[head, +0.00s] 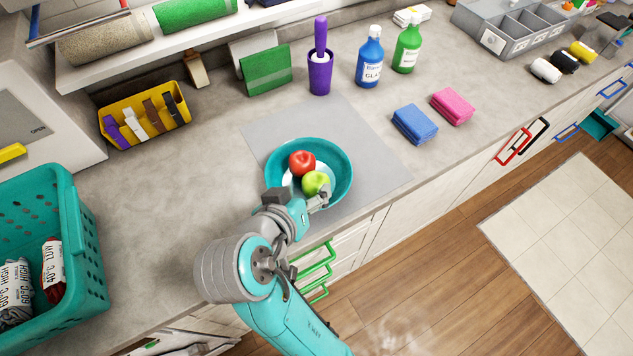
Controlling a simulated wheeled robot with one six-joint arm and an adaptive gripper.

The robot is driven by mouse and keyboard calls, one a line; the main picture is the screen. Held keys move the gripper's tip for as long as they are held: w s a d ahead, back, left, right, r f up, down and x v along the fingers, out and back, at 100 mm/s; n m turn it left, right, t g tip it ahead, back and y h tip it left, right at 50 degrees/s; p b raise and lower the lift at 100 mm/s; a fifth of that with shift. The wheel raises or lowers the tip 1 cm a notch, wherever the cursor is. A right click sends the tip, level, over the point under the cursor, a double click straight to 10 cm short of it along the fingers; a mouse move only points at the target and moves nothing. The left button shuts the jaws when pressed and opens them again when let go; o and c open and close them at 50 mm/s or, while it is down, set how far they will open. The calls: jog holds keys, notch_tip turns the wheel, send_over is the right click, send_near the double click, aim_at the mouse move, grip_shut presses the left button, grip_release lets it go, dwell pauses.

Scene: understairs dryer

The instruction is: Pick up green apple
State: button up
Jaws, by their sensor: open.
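A green apple (314,182) sits in a teal bowl (341,160) on the counter. A red apple (302,162) lies just behind it in the same bowl, and the two look close together or touching. My gripper (308,197) is open at the near rim of the bowl, with a finger just right of the green apple. The arm hides part of the near bowl rim and much of the gripper. I cannot tell whether the fingers touch the apple.
The bowl stands on a grey mat (385,168). A blue cloth stack (415,124) and a pink one (453,106) lie to the right. A teal basket (88,235) is at left.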

aim_at(311, 186)
jog(key=shift+x, duration=1.95)
jog(key=c, duration=1)
jog(key=shift+r, duration=0.1)
